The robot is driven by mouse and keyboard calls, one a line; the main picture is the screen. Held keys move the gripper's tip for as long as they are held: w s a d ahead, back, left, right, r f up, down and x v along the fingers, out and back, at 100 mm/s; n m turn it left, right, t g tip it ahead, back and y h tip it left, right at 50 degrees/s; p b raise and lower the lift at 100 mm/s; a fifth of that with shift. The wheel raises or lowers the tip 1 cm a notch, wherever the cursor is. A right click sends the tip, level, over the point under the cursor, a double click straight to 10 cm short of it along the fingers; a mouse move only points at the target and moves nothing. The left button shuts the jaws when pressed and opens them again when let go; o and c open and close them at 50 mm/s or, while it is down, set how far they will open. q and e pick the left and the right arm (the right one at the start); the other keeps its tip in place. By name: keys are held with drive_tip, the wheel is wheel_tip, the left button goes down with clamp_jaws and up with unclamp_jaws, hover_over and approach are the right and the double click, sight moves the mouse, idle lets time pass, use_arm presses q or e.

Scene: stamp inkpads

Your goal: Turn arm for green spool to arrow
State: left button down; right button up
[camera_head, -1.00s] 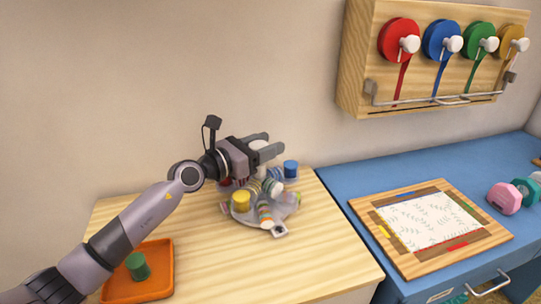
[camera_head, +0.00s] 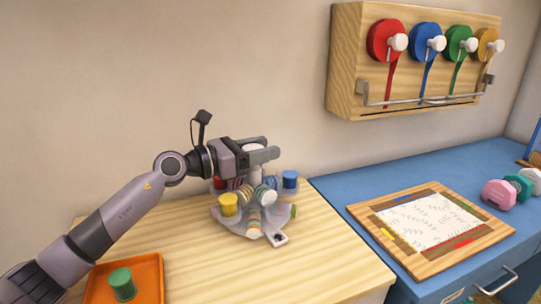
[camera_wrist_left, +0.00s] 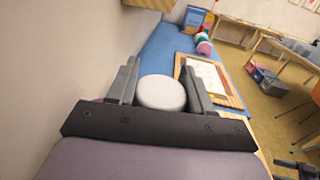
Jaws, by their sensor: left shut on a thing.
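My left gripper (camera_head: 265,153) is over a carousel (camera_head: 284,216) on the wooden table and is shut on its white top knob (camera_head: 254,148). The knob also shows between the fingers in the left wrist view (camera_wrist_left: 161,93). The carousel has several striped arms, with a yellow spool (camera_head: 228,204) at its left and a blue spool (camera_head: 290,179) at its back right. A green spool (camera_head: 122,284) stands upright in an orange tray (camera_head: 153,272) at the lower left. A pale tab (camera_head: 278,239) with a dark mark is at the carousel's front; I cannot tell if it is an arrow.
A blue cabinet (camera_head: 345,172) to the right holds a framed board (camera_head: 440,255) and several coloured stamps (camera_head: 500,194). A wall rack (camera_head: 344,60) with coloured reels hangs above it. The wooden table's front right (camera_head: 330,265) is clear.

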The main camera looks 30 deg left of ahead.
use_arm(q)
drive_tip(key=shift+r, duration=0.4)
drive_tip(key=shift+c, duration=2.4)
unclamp_jaws()
drive_tip(key=shift+f, duration=0.15)
drive_tip(key=b, duration=0.2)
hover_over(238, 185)
drive_tip(key=shift+f, duration=0.15)
drive_tip(key=shift+v, duration=0.8)
